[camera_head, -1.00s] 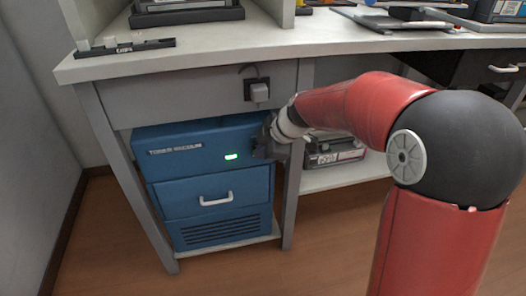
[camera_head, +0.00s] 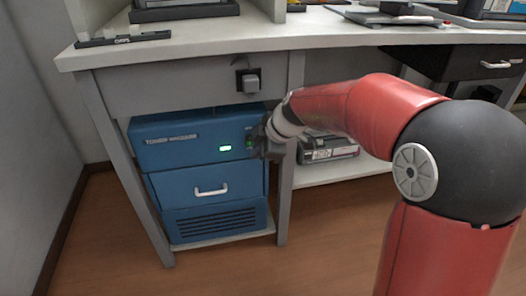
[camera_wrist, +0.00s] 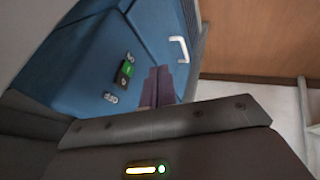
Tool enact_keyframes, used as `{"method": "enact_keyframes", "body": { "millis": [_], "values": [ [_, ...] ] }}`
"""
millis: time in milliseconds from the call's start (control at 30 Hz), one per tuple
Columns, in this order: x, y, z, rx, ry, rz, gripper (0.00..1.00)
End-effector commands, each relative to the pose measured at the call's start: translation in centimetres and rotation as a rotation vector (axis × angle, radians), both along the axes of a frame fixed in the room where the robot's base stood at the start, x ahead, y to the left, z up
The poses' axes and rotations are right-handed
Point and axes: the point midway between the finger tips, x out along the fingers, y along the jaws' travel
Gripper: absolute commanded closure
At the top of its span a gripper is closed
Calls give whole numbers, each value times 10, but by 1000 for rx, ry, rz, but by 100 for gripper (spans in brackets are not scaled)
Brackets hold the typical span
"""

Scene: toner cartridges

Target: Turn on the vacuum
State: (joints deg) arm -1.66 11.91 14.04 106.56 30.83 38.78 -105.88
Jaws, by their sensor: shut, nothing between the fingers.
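The blue toner vacuum (camera_head: 165,155) stands on the shelf under the left end of the bench. A small green light (camera_head: 225,148) glows on its front. To the right of the light is its switch (camera_head: 249,139), partly beside my gripper in the head view. My gripper (camera_head: 260,144) is at the vacuum's upper right front corner. In the wrist view its fingers (camera_wrist: 157,82) are shut and empty, beside the switch and apart from it in the picture.
The vacuum's drawer has a white handle (camera_head: 211,190). A grey plug box (camera_head: 251,83) sits on the panel above. A bench leg (camera_head: 285,190) stands close to my gripper. A toner cartridge (camera_head: 327,149) lies on the shelf to the right. The floor in front is clear.

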Motion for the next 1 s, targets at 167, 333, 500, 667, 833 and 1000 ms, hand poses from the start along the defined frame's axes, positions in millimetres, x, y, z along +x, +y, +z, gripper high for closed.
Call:
{"method": "enact_keyframes", "body": {
  "millis": [167,333,500,667,833,1000],
  "values": [
    [-16,-18,22,-1,-1,-2,100],
    [-31,-34,42,-2,0,-3,100],
    [-45,-46,59,-2,2,0,100],
    [-50,-52,66,-2,4,0,100],
    [-51,-53,67,-2,5,1,100],
    [-51,-53,67,-2,5,0,100]
  ]
}}
